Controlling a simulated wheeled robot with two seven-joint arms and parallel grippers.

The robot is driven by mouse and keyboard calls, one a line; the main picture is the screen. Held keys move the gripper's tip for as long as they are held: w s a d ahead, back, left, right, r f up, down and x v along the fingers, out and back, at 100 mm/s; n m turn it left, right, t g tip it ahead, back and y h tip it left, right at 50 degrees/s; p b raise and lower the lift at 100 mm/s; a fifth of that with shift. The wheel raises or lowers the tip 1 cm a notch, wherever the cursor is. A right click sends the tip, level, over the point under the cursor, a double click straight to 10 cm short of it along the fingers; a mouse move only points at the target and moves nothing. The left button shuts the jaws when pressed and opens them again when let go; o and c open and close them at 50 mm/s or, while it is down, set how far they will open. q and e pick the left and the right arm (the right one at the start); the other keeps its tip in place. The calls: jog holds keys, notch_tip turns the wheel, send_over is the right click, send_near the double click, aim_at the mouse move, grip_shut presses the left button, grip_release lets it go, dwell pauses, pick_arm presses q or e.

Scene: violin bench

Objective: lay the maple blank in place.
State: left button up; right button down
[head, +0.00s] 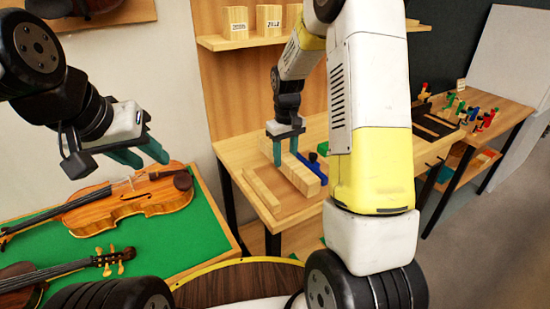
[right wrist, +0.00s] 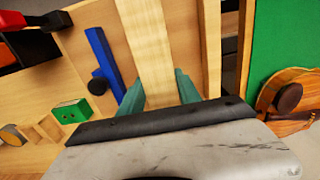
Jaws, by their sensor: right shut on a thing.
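The maple blank is a pale wooden bar (right wrist: 150,45) between the teal fingers of my right gripper (right wrist: 160,92) in the right wrist view. It runs up out of that picture. In the head view my right gripper (head: 287,148) points down over the workbench, shut on the blank (head: 305,177), which stretches toward the near edge. I cannot tell whether its underside touches the bench. A thin wooden strip (head: 262,190) lies to its left, apart from it. My left gripper (head: 140,157) is open and empty above the green-topped table.
A blue clamp (right wrist: 105,65) lies close beside the blank on the workbench (head: 232,152). A green block (right wrist: 71,111) is farther off. Violins (head: 130,200) lie on the green table (head: 190,235). Colourful tools stand at the bench's far right.

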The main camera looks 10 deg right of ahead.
aim_at(285, 155)
jog(key=shift+f, duration=2.35)
jog(key=shift+f, duration=0.1)
jog(key=c, duration=0.8)
grip_release()
jog(key=shift+c, duration=0.2)
notch_tip(285, 155, up, 12)
jog(key=s+r+m+t+y, duration=0.1)
jog(key=s+r+t, duration=0.2)
jog(key=s+r, duration=0.65)
jog(key=s+a+r+m+t, duration=0.1)
jog(key=s+r, duration=0.1)
jog(key=s, duration=0.5)
jog(key=s+a+r+m+t+y, duration=0.1)
jog(key=s+t, duration=0.1)
jog(key=s, duration=0.6)
jog(key=shift+r, duration=0.4)
